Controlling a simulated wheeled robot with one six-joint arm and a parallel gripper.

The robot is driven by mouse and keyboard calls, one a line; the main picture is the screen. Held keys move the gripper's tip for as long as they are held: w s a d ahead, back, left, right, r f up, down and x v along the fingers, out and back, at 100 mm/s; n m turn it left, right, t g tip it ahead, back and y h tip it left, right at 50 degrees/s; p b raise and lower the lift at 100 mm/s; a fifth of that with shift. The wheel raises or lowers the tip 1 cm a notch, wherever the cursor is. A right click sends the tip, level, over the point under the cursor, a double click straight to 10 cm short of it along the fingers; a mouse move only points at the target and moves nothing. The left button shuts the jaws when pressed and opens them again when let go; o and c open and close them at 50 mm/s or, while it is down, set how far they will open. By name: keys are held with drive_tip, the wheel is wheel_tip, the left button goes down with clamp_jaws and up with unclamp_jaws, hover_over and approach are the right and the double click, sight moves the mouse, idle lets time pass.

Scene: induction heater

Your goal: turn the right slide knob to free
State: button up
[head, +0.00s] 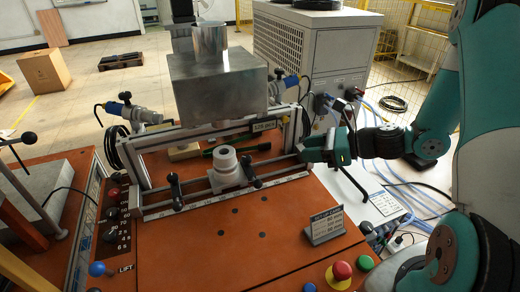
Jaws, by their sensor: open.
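The right slide knob (252,171), a black lever with a round end, sits on the front metal rail (215,197) of the machine. A similar black left slide knob (175,190) sits further left on that rail. Between them stands a white cylindrical part (225,162) on the rails. My gripper (306,157) is at the right end of the rails, to the right of the right knob and apart from it. It is open with nothing seen between its fingers. Any marking for the knob's free position is too small to read.
A large metal block (222,85) hangs above the rails. A small sign (326,226) and a red button (342,270) stand on the orange worktop (215,265) at the front right. The worktop in front of the rails is mostly clear. Cables (405,190) lie at the right.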

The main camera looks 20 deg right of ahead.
drive_tip(key=s+m+h, duration=0.1)
drive_tip(key=s, duration=0.1)
drive_tip(key=p, duration=0.4)
approach(250, 158)
drive_tip(key=shift+t, duration=0.3)
drive_tip(key=x, duration=0.9)
drive_tip(key=shift+s+a+f, duration=0.2)
drive_tip(key=shift+s+a, duration=0.05)
drive_tip(key=c, duration=0.6)
